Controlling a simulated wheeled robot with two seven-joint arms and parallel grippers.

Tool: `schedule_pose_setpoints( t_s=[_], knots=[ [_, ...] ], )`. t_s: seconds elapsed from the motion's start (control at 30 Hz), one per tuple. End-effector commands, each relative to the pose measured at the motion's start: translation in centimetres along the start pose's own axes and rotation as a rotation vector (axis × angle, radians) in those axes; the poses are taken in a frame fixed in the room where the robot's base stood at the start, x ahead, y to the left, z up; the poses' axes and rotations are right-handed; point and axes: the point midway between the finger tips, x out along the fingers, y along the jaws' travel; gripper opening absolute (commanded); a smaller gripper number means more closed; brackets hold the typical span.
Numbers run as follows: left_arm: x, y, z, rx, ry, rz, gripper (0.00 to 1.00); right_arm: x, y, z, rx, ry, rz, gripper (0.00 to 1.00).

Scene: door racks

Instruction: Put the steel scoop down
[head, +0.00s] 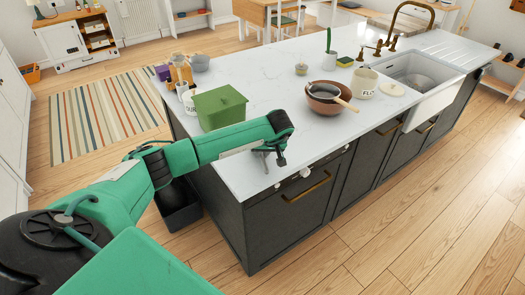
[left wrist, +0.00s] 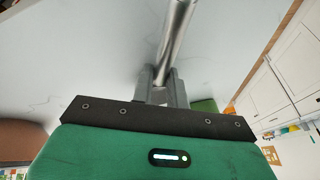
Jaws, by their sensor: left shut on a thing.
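My left gripper (head: 270,155) is over the near left end of the white countertop (head: 300,128), close to its front edge. In the left wrist view its fingers (left wrist: 160,90) are shut on the steel scoop (left wrist: 176,40), whose shiny round metal length runs from the fingers to the top of the picture. The scoop's far end is out of that view. In the head view the scoop is too small and hidden to make out clearly. I cannot tell whether it touches the counter. My right gripper is not in view.
A green box (head: 219,108) stands on the counter just behind my left arm. A brown bowl (head: 325,98) with a wooden-handled utensil is farther right, beside a flour canister (head: 363,83). The sink (head: 418,78) is at the right. The counter between box and bowl is clear.

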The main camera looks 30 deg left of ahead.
Motion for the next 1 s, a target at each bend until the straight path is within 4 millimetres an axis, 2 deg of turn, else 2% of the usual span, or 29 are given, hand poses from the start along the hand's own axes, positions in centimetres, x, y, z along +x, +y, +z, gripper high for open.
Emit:
schedule_pose_setpoints(
  t_s=[0.3,0.33,0.43,0.83,1.0],
  knots=[
    [0.3,0.1,0.1,0.0,0.001,0.001,0.0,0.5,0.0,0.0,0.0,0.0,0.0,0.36],
    [0.3,0.1,0.1,0.0,0.001,0.001,0.17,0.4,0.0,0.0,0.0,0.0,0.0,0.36],
    [0.2,0.1,0.1,0.0,0.001,0.001,0.37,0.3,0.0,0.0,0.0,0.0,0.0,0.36],
    [-0.3,0.0,-0.1,0.0,0.001,0.001,0.37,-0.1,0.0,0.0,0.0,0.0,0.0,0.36],
    [-2.9,0.1,-0.1,0.0,0.005,0.005,0.37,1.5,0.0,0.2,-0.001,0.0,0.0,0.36]
  ],
)
